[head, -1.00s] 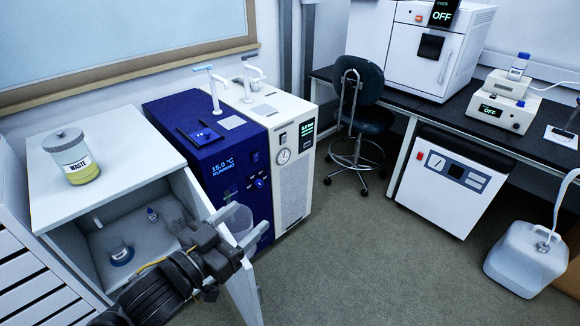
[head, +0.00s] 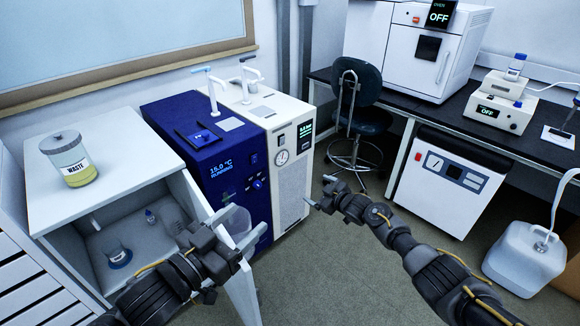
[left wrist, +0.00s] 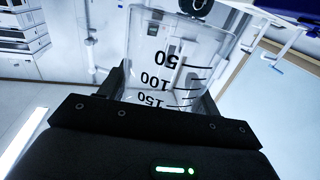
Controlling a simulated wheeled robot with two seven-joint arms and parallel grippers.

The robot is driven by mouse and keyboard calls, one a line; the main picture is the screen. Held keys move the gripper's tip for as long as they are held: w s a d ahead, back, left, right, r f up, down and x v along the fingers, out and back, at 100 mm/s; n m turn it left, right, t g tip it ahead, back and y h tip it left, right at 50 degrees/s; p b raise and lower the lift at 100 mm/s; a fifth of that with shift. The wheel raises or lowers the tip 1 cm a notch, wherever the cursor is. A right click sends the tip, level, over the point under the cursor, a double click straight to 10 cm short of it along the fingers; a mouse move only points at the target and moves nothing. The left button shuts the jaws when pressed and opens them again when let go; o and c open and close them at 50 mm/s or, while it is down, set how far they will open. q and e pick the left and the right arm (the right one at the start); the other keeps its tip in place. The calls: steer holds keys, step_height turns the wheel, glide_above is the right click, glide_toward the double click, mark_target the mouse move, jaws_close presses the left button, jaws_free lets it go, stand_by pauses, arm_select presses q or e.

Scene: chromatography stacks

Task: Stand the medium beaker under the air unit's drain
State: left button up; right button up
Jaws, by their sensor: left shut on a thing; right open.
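My left gripper (head: 222,222) is shut on a clear beaker (head: 238,222), held in front of the blue unit near the open cabinet door. In the left wrist view the beaker (left wrist: 165,65) shows upside-down marks 50, 100 and 150 and looks empty. My right gripper (head: 322,193) is open and empty, in front of the lower front of a white unit with a round gauge and green display (head: 292,175). Another white unit with a gauge (head: 448,180) stands under the bench. No label tells which is the air unit, and I cannot make out a drain.
A blue unit (head: 215,165) reads 15.0 °C. A waste jar (head: 72,160) stands on the white cabinet (head: 45,205), which is open with small vessels inside. A stool (head: 358,110), a bench (head: 520,145) and a white carboy (head: 522,258) are to the right. The middle floor is clear.

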steer(key=w+a+r+n+g+y, duration=0.1)
steer(key=a+r+n+y, duration=0.15)
steer(key=r, duration=0.55)
steer(key=w+a+r+n+y, duration=0.15)
steer(key=a+r, duration=0.25)
steer(key=r, duration=0.4)
steer(key=s+a+r+n+g+y, duration=0.2)
steer(key=s+a+r+n+g, duration=0.2)
steer(key=r, duration=0.4)
steer(key=s+a+r+n+g+y, duration=0.25)
steer(key=s+a+r+n, duration=0.2)
steer(key=r, duration=0.45)
arm_select(q)
steer(key=shift+s, duration=0.15)
steer(key=shift+w, duration=0.2)
arm_select(e)
steer(key=n+g+h, duration=0.2)
steer(key=g+h, duration=0.3)
steer(key=g, duration=0.7)
glide_toward(241, 212)
steer(key=d+r, duration=0.1)
steer(key=d, duration=0.1)
steer(key=r, duration=0.1)
steer(key=shift+m+g+y, duration=0.25)
steer(key=shift+m+y, duration=0.1)
steer(key=x, duration=1.2)
steer(key=shift+s, duration=0.25)
steer(key=shift+c, duration=0.4)
